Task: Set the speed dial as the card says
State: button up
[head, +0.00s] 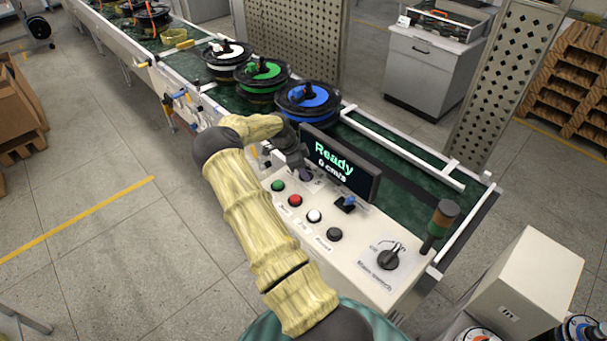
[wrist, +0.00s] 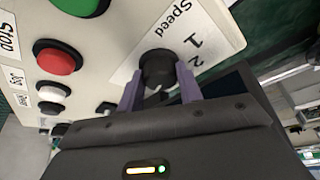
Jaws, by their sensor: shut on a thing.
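The speed dial (wrist: 157,64) is a black round knob on a white label (wrist: 190,30) reading "Speed", with "1" and "2" printed beside it. My gripper (wrist: 158,88) has its two purple fingers on either side of the dial, closed on it. A small white mark shows at the dial's lower edge, between the fingers. In the head view my gripper (head: 300,166) is at the control panel (head: 350,262), left of the screen, and mostly hides the dial. The screen (head: 340,165) reads "Ready" and "0 cm/s". I cannot make out a card with a setting.
Green (head: 278,185), red (head: 295,200), white (head: 314,215) and black (head: 334,234) buttons line the panel's front. A rotary switch (head: 388,257) sits at its right, near a signal lamp (head: 442,218). Reels with white, green and blue (head: 307,98) tops stand on the conveyor behind.

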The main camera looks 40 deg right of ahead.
jog(key=shift+m, duration=0.3)
jog(key=o, duration=1)
jog(key=b+v, duration=0.1)
jog(key=v, duration=0.4)
jog(key=b+v, duration=0.1)
jog(key=v, duration=0.5)
jog(key=b+v, duration=0.2)
jog(key=v, duration=0.4)
jog(key=shift+w+d+r, duration=0.2)
jog(key=shift+w+r, duration=0.05)
